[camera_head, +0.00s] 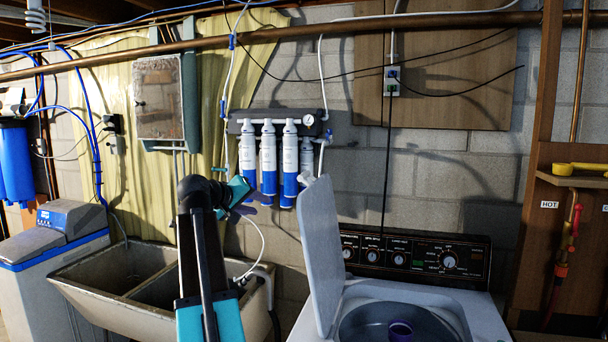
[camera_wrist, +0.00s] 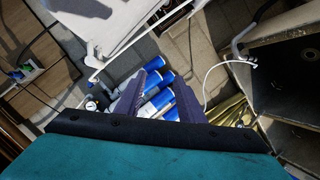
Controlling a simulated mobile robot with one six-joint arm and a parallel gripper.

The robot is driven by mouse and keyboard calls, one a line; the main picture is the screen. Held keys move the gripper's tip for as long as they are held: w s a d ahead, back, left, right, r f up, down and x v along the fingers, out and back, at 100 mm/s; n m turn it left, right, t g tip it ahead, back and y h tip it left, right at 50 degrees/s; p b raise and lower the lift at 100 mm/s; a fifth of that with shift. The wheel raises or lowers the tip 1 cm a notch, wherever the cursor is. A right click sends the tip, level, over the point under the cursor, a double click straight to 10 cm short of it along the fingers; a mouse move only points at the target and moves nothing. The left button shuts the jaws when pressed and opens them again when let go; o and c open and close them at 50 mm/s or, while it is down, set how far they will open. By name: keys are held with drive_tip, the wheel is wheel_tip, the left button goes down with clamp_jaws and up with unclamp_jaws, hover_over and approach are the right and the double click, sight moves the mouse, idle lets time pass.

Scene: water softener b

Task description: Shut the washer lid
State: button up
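The washer (camera_head: 480,305) stands at the lower right in the head view. Its white lid (camera_head: 320,250) is raised, near upright at the left side of the opening. The round drum (camera_head: 365,325) shows beneath, with a purple thing (camera_head: 400,330) in it. My gripper (camera_head: 245,204) is left of the lid and above its lower part, apart from it. In the wrist view my gripper (camera_wrist: 157,85) has its two purple fingers spread with nothing held between them.
A double concrete sink (camera_head: 140,285) stands left of the washer. Blue and white filter cartridges (camera_head: 268,160) hang on the wall behind my gripper. The washer's control panel (camera_head: 415,255) rises behind the opening. A wooden shelf (camera_head: 575,180) is at the right.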

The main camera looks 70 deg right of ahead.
drive_tip(key=m+g+h, duration=0.1)
drive_tip(key=m+g, duration=0.1)
approach(304, 176)
drive_tip(key=w, duration=0.1)
drive_tip(key=shift+w+a+r+p, duration=0.2)
drive_tip(key=shift+a+r+p, duration=0.05)
drive_tip(key=shift+a+p, duration=0.05)
drive_tip(key=p+x, duration=0.1)
drive_tip(key=x, duration=0.3)
drive_tip(key=p+x, duration=0.1)
drive_tip(key=x, duration=0.3)
drive_tip(key=p+x, duration=0.1)
drive_tip(key=x, duration=0.3)
drive_tip(key=shift+w+r, duration=0.15)
drive_tip(key=shift+w, duration=0.15)
drive_tip(key=shift+p+x, duration=0.4)
drive_tip(key=shift+x, duration=0.65)
clamp_jaws()
